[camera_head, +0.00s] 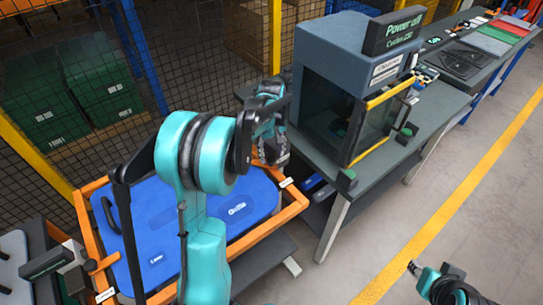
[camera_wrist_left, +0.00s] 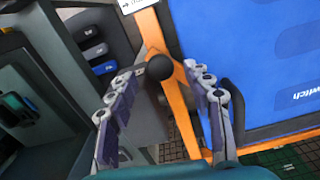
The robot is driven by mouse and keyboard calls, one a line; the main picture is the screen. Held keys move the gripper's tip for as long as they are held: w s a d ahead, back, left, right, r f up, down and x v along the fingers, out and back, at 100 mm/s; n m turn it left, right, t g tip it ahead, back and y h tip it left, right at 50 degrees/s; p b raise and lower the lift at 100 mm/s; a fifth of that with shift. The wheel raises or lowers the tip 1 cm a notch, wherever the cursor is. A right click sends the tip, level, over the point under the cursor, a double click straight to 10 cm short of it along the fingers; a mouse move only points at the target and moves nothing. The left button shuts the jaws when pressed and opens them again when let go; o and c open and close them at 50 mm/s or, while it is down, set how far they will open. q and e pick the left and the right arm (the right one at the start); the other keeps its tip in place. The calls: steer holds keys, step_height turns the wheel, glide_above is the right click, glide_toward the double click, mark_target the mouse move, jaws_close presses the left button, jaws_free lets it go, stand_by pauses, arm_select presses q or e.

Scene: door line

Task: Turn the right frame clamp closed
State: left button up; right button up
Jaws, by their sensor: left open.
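The blue door panel (camera_head: 215,215) lies in an orange frame (camera_head: 262,232); both show in the left wrist view, the panel (camera_wrist_left: 270,65) at right and the frame (camera_wrist_left: 178,100) in the middle. The right frame clamp shows there as a round black knob (camera_wrist_left: 159,67) on the orange bar. My left gripper (camera_head: 273,150) is over the frame's far right corner. In its wrist view, its fingers (camera_wrist_left: 165,84) are open, one on each side of the knob; contact cannot be told. In the head view the clamp is hidden behind the gripper. My right gripper (camera_head: 448,287) is at the bottom right, its fingers unclear.
A grey bench (camera_head: 338,188) with a dark machine (camera_head: 330,85) stands close to the right of the frame. A wire mesh fence (camera_head: 190,60) runs behind. A white label (camera_head: 286,183) sits at the frame's right corner. The floor at right is clear.

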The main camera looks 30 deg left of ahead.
mark_target(260, 165)
arm_select(q)
step_height(260, 165, up, 10)
stand_by(0.3)
steer(key=shift+r, duration=0.1)
steer(key=c, duration=0.3)
steer(key=shift+s+a+f, duration=0.1)
steer(key=shift+a+f, duration=0.1)
steer(key=shift+f, duration=0.05)
steer(key=c, duration=0.6)
steer(key=a+f+m+t, duration=0.1)
steer(key=m, duration=0.1)
steer(key=s+a+f+m+t+p, duration=0.1)
steer(key=m, duration=0.1)
steer(key=s+a+f+m+t+p, duration=0.1)
steer(key=f+m, duration=0.1)
steer(key=m, duration=0.1)
steer(key=shift+a+y, duration=0.2)
steer(key=shift+y, duration=0.2)
jaws_close()
steer(key=w+f, duration=0.1)
steer(key=f, duration=0.2)
steer(key=a+f+m+b, duration=0.1)
steer(key=f, duration=0.3)
steer(key=w+f+m+b, duration=0.1)
steer(key=f, duration=0.2)
steer(key=shift+w+a+f+t, duration=0.25)
steer(key=shift+w+f+t, duration=0.05)
steer(key=shift+w, duration=0.05)
